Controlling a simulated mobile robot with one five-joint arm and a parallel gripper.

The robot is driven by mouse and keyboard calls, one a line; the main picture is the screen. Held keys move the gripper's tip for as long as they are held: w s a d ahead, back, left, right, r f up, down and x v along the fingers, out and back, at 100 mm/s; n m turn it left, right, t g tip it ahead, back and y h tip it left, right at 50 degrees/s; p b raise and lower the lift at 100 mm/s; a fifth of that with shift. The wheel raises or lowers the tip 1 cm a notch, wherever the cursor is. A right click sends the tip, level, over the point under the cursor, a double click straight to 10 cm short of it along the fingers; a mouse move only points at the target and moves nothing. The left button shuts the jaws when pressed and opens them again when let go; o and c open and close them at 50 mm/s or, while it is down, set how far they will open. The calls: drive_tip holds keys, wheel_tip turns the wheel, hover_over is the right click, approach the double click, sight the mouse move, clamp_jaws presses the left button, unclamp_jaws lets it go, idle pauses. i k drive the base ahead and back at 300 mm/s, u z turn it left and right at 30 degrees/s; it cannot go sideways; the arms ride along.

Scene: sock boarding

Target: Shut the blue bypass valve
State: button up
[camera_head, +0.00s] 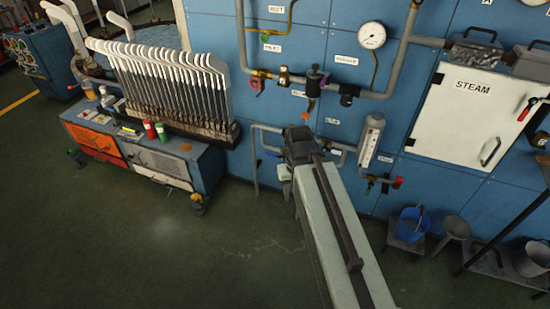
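My arm reaches up from the bottom of the head view to the lower grey pipe loop (270,127) on the blue wall. My gripper (299,143) is a dark shape in front of the middle of this loop. It covers part of the pipe, and I cannot tell whether it touches anything. Its fingers are too small and dark to tell open from shut. Small labels are near the loop, too blurred to read surely.
Above runs a thicker pipe with a red handwheel (258,85), a dark valve (348,95) and a gauge (372,35). A sight glass (371,140) and red-handled cock (397,182) are right. A blue bucket (412,224) stands below the STEAM cabinet (466,115). Open floor lies left.

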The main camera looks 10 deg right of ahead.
sight(275, 156)
drive_tip(key=z, duration=0.05)
drive_tip(key=i, duration=0.95)
drive_tip(key=u, duration=0.05)
